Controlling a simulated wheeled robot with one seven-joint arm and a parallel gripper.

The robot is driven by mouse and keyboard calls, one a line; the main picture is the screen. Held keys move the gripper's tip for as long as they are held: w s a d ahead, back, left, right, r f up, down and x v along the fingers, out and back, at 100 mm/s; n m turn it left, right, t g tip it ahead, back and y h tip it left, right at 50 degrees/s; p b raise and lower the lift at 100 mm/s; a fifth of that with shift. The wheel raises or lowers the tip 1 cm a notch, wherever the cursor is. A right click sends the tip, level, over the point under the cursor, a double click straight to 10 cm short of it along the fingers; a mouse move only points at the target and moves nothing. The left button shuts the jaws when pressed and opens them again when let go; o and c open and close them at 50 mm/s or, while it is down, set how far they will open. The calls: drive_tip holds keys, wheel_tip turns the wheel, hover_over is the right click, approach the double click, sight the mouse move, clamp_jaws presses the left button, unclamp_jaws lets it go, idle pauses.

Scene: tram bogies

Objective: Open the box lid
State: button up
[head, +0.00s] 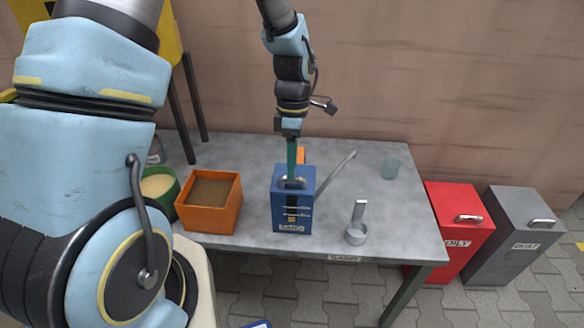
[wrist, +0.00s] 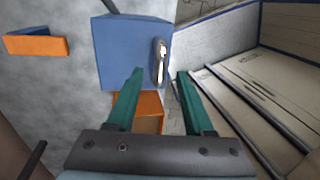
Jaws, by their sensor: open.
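The blue box (head: 291,212) stands on the grey table with a label on its front. Its flat blue lid (wrist: 125,55) appears closed, with a silver handle (wrist: 160,62) on top. My gripper (head: 292,178) points down from above at the lid. In the wrist view, my gripper (wrist: 160,72) is open, with its teal fingers spread and the handle showing between the fingertips. I cannot tell whether the fingers touch the handle.
An orange bin (head: 209,232) with brown contents and a green container (head: 163,203) stand left of the box. A grey bar (head: 335,172) slants beside it. Red (head: 450,210) and grey (head: 520,225) bins stand beyond the table.

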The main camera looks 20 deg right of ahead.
drive_tip(key=shift+s+a+f, duration=0.1)
drive_tip(key=shift+s+f, duration=0.1)
drive_tip(key=shift+f, duration=0.9)
clamp_jaws()
idle(0.7)
